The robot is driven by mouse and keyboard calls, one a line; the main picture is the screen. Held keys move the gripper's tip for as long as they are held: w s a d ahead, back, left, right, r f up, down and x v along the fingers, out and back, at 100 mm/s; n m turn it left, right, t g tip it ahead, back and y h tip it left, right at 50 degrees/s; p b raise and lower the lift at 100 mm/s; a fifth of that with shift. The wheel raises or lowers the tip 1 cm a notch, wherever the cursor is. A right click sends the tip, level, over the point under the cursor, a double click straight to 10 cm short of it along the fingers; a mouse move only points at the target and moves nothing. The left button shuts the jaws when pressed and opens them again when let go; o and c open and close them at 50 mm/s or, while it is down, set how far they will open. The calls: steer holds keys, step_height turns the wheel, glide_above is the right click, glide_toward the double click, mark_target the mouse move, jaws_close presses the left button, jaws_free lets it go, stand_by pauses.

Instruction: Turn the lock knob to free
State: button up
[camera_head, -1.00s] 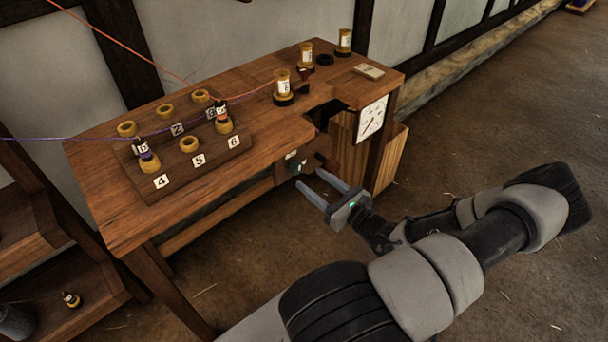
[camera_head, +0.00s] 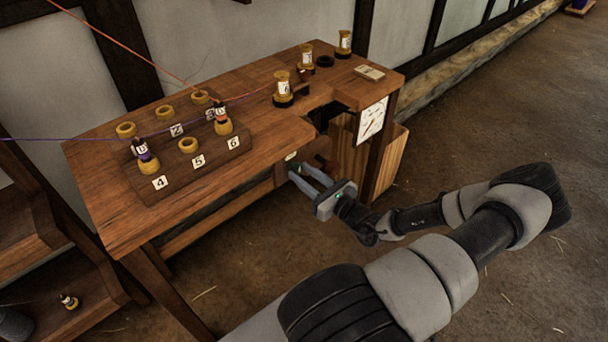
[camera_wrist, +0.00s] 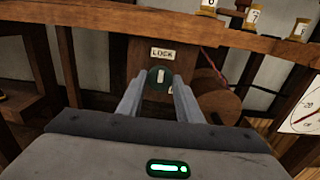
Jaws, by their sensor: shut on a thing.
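The lock knob (camera_wrist: 159,77) is a round dark green knob with a pale upright mark, below a white LOCK label (camera_wrist: 163,54) on a wooden panel under the table edge. A second label beneath it is mostly covered by a finger. My gripper (camera_wrist: 160,84) is shut on the knob, one finger on each side of it. In the head view my gripper (camera_head: 306,173) reaches the panel under the table front, and its fingers and the panel's edge hide most of the knob there.
The wooden table (camera_head: 90,185) carries a numbered block (camera_head: 215,156) with yellow rings and bobbins. A wooden drum (camera_wrist: 218,108) sits right of the knob. A dial card (camera_head: 371,119) hangs at the table's right end. Orange and purple cords run above the left side.

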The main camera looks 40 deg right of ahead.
steer(key=shift+r+p, duration=0.1)
steer(key=shift+p, duration=0.25)
steer(key=shift+m+p, duration=0.8)
steer(key=shift+m, duration=0.3)
steer(key=m+p, duration=0.1)
steer(key=m, duration=0.1)
steer(key=shift+m+p, duration=0.3)
steer(key=shift+m, duration=0.1)
steer(key=m+p, duration=0.1)
steer(key=m, duration=0.2)
steer(key=shift+m, duration=0.3)
steer(key=m+p, duration=0.1)
steer(key=m, duration=0.2)
steer(key=shift+m, duration=0.3)
steer(key=m, duration=0.4)
steer(key=shift+m, duration=0.3)
steer(key=m, duration=0.4)
steer(key=shift+m, duration=0.7)
